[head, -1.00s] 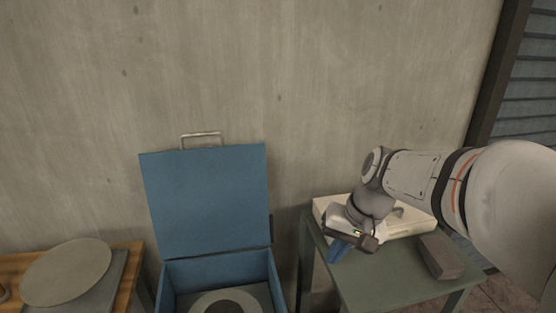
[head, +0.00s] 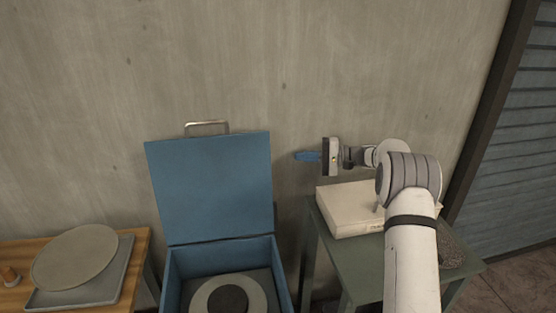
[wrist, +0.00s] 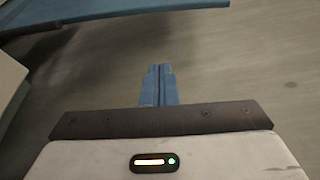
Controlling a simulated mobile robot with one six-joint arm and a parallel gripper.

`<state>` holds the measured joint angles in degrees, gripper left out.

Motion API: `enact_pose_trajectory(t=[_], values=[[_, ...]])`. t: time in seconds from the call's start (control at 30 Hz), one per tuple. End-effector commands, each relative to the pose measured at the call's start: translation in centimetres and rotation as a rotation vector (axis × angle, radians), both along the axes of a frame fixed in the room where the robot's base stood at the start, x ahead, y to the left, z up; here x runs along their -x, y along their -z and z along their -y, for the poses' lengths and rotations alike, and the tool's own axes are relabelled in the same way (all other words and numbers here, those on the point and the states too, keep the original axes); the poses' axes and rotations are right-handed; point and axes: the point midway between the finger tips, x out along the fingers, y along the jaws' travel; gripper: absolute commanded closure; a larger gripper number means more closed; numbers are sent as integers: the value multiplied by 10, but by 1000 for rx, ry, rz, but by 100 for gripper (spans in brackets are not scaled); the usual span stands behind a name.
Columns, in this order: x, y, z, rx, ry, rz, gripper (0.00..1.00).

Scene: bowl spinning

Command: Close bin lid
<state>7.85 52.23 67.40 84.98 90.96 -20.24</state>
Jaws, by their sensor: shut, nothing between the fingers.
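The blue bin (head: 219,252) stands in the lower middle of the head view, with its lid (head: 210,187) raised upright against the wall. A metal handle (head: 206,127) sits on the lid's top edge. A round grey piece with a dark centre (head: 229,297) lies inside the bin. My gripper (head: 296,156) is to the right of the lid, apart from it, with blue fingers pointing left. In the wrist view the fingers (wrist: 158,72) are together and empty, and the blue lid (wrist: 110,10) crosses the top left.
A green table (head: 350,255) at right holds a pale box (head: 352,212) under my gripper and a dark block (head: 452,250). A wooden table (head: 18,297) at left holds a grey tray (head: 112,285) and round disc (head: 75,258). The concrete wall (head: 300,60) is close behind.

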Motion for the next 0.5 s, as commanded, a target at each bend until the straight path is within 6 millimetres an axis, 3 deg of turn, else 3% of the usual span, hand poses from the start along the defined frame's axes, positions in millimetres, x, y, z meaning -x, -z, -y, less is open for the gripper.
enact_pose_trajectory(t=[0.17, 0.5], values=[[-3, 0, -14, -13, -1, 4, 100], [-8, 3, -86, -12, -3, 2, 100]])
